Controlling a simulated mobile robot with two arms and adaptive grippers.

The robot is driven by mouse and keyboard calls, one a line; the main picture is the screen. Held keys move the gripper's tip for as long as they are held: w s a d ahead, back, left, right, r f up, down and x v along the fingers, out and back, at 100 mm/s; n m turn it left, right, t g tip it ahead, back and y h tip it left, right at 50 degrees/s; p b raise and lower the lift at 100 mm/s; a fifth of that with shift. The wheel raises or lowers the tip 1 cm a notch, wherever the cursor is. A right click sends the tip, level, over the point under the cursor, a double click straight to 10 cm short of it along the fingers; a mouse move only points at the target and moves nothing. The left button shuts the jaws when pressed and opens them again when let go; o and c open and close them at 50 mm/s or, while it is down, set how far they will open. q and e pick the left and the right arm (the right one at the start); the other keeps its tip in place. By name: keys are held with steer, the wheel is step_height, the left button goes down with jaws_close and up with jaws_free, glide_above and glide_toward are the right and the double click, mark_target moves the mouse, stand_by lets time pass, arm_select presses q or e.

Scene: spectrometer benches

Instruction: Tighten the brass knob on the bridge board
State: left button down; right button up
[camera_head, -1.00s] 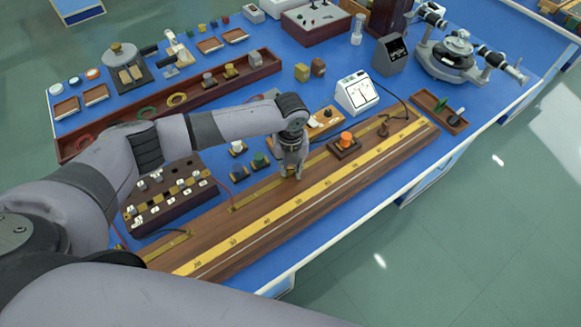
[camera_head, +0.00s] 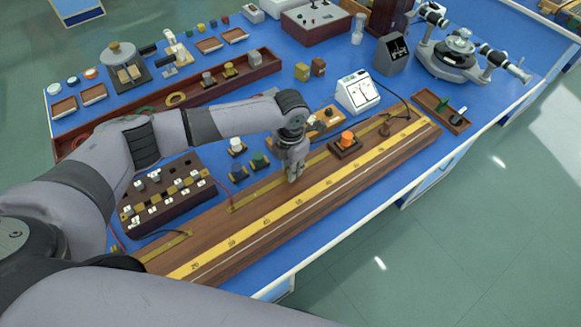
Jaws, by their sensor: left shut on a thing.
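The bridge board (camera_head: 330,186) is a long dark wooden board with a yellow numbered scale. It lies along the front edge of the blue bench. My left gripper (camera_head: 294,175) points down over the middle of the board, behind the scale. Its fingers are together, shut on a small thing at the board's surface. The brass knob is hidden by the fingers, so its shape and seating cannot be seen. My right gripper is out of view.
A box with several pegs (camera_head: 165,198) stands left of the board. An orange-topped block (camera_head: 346,143) is right of my gripper. A white meter (camera_head: 357,92) stands behind it. Small terminals (camera_head: 260,161) lie close to the gripper's left.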

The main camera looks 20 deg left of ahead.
arm_select(q)
steer(key=shift+w+r+m, duration=0.1)
steer(key=shift+w+m, duration=0.05)
steer(key=shift+m, duration=0.65)
steer(key=c, duration=1.4)
jaws_free()
step_height(320, 180, up, 12)
steer(key=shift+f, duration=0.1)
